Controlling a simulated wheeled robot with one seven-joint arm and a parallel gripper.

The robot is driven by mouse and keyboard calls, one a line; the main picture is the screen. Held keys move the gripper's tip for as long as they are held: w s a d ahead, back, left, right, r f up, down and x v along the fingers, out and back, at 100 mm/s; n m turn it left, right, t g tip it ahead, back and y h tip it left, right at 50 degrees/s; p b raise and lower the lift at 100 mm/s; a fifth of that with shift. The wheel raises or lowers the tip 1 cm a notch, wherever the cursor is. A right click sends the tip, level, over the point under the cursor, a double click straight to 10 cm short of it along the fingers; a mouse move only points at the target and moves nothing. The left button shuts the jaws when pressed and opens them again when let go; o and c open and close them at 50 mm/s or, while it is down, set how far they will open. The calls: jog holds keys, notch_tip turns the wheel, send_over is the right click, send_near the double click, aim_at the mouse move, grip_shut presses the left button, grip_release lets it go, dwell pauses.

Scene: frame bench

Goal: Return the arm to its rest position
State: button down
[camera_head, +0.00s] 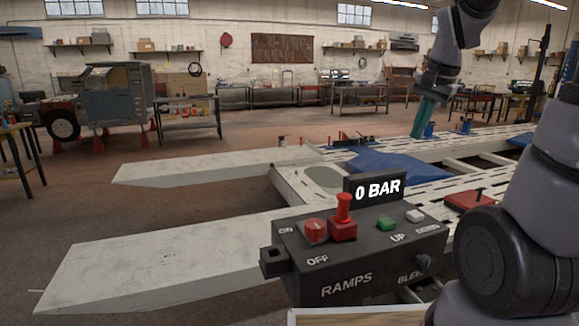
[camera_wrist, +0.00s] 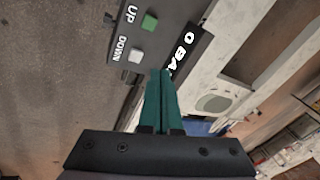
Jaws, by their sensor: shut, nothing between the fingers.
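My gripper (camera_head: 421,124) hangs at the upper right of the head view, above the frame bench (camera_head: 160,250), with its teal fingers pointing down. In the wrist view my gripper (camera_wrist: 162,76) has its two teal fingers together and nothing between them. My arm is raised and bent on the right of the head view. The control box (camera_head: 350,283) stands in front, apart from the gripper. It carries a red knob (camera_head: 315,231), a red lever (camera_head: 343,215), a green button (camera_head: 385,224) and a white button (camera_head: 414,215). Its display (camera_head: 375,190) reads 0 BAR.
White ramps extend to the left. A blue plate (camera_head: 390,165) and a red block (camera_head: 470,200) lie on the bench. A vehicle cab (camera_head: 115,95) stands at the back left, with workbenches (camera_head: 370,95) along the back wall. The brown floor between is clear.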

jog(key=s+a+r+n+t, duration=0.2)
jog(key=s+a+r, duration=0.1)
jog(key=s, duration=0.3)
jog(key=s+a+r+n+t+y, duration=0.1)
jog(key=s+a+r+n, duration=0.2)
jog(key=s, duration=0.4)
jog(key=shift+a+r+n+t, duration=0.3)
jog(key=shift+a+t, duration=0.1)
